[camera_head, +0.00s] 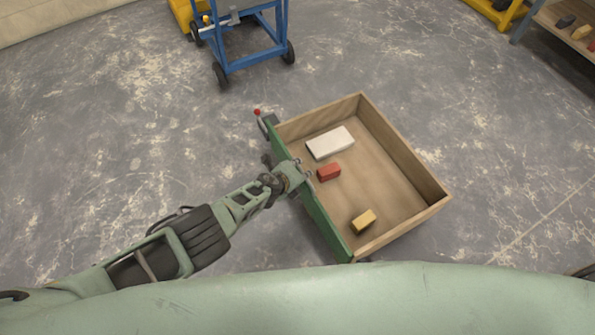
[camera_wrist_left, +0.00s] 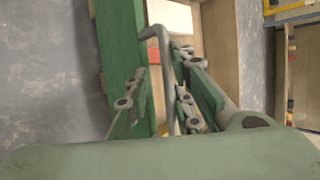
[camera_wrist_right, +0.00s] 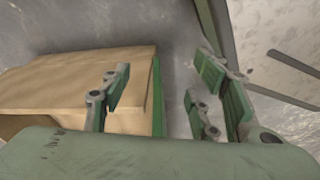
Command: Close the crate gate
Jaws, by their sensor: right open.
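The wooden crate (camera_head: 408,150) lies on the floor in the head view. Its green gate (camera_head: 318,212) stands along the crate's left side; I cannot tell whether it sits flush. A red-tipped latch (camera_head: 262,118) is at the gate's far end. My left gripper (camera_head: 299,172) is at the middle of the gate. In the left wrist view the bent grey handle bar (camera_wrist_left: 164,62) lies between its narrowly spaced fingers; I cannot tell whether they grip it. My right gripper (camera_wrist_right: 160,80) is open and empty beside the crate (camera_wrist_right: 85,75) and the gate's edge (camera_wrist_right: 158,100).
A white block (camera_head: 330,142), a red block (camera_head: 329,172) and a yellow block (camera_head: 363,221) lie in the crate. A blue wheeled cart (camera_head: 252,62) stands beyond it. A shelf (camera_head: 560,28) is at the far right. Floor left of the gate is clear except for my left arm.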

